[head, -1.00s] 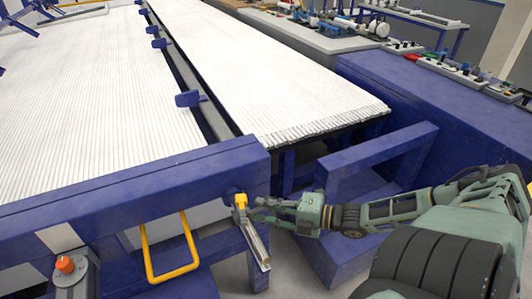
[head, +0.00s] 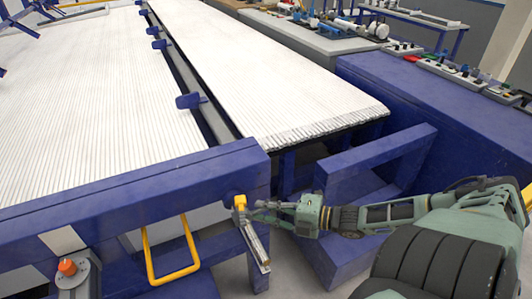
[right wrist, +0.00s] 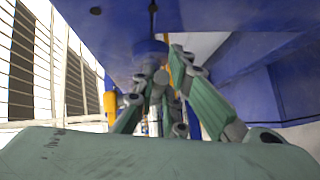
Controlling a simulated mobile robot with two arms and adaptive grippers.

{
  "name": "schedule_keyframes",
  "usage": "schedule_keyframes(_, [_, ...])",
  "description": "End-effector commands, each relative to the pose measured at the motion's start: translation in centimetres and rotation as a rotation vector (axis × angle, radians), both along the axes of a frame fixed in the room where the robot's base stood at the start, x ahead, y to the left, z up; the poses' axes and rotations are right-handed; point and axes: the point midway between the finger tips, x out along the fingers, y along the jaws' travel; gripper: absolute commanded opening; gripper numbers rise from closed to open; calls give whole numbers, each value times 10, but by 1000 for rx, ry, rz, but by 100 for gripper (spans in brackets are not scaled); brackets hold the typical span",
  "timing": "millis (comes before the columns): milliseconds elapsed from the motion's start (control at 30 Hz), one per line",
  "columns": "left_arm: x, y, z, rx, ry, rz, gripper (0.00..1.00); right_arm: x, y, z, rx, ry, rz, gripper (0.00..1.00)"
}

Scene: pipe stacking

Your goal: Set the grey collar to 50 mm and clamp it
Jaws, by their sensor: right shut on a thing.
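My right gripper (head: 252,208) is at the end post of the blue frame, beside a small yellow block (head: 240,201) and the top of a silver bar (head: 257,247) that slants down to the right. In the right wrist view its fingers (right wrist: 160,88) close in below a round blue boss (right wrist: 150,50). They are shut on a small part there, seemingly the grey collar, which they largely hide. Its setting and any scale marks are too small to read. Yellow also shows at the left of the fingers (right wrist: 110,103). My left gripper is not in view.
The blue frame's beam (head: 130,190) runs close by at the left, with a yellow loop handle (head: 150,255) below it. An orange-topped knob (head: 67,266) stands at lower left. White pipes (head: 270,85) fill the racks. A blue stand (head: 375,155) is just behind my right arm.

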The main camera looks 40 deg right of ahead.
Motion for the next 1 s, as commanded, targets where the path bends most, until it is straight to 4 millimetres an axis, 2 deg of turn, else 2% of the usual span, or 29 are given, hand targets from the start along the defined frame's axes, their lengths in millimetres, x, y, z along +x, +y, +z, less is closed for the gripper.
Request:
schedule_keyframes(133, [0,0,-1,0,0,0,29,0,2,0,7,0,2,0])
schedule_keyframes(167, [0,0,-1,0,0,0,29,-1,2,0,7,0,2,13])
schedule_keyframes(367, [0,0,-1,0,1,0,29,-1,2,0,5,0,2,30])
schedule_keyframes(767, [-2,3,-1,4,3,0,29,-4,-1,0,1,2,1,30])
schedule_keyframes(1000, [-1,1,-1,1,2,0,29,-27,-13,2,0,7,2,30])
